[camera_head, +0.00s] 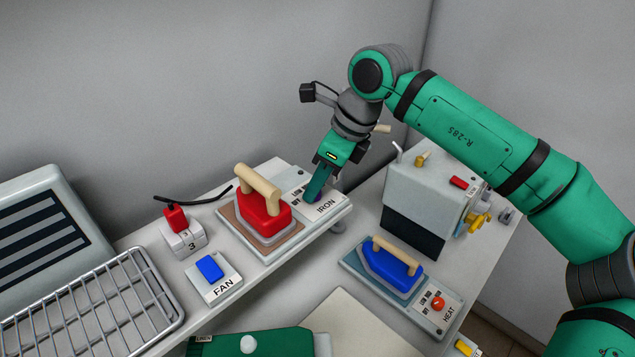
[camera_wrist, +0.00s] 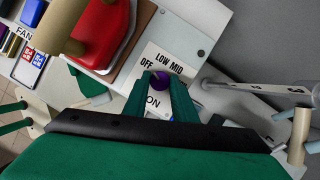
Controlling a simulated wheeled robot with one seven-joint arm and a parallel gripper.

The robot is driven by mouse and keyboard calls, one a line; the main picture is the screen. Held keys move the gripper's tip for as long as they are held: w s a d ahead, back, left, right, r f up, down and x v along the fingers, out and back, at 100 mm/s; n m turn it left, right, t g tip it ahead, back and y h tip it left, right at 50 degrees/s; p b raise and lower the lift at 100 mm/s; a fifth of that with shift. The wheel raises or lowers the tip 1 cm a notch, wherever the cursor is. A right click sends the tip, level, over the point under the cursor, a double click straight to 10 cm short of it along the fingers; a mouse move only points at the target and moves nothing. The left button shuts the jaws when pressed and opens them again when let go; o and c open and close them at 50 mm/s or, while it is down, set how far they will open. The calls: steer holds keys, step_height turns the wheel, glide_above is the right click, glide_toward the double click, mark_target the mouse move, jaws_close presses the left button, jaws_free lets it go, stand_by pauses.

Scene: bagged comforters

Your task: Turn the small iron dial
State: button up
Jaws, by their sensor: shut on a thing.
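The small iron dial is a purple knob (camera_wrist: 158,82) on a white panel marked OFF, LOW, MID and IRON (camera_head: 325,207). In the head view the knob is mostly hidden by my gripper (camera_head: 316,194). In the wrist view my gripper (camera_wrist: 162,88) has its two green fingers on either side of the knob, shut on it. The red iron (camera_head: 264,217) with a tan handle rests on its brown pad, left of the panel. It also shows at the top of the wrist view (camera_wrist: 105,30).
A grey box machine (camera_head: 422,205) stands right of my gripper. A blue FAN switch (camera_head: 210,268), a red-topped block (camera_head: 183,237) and a wire rack (camera_head: 88,310) are left.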

steer(key=o, duration=1)
steer(key=shift+o, duration=0.2)
steer(key=shift+r, duration=0.1)
steer(key=v, duration=1)
steer(key=shift+d+r, duration=0.15)
steer(key=shift+r, duration=0.2)
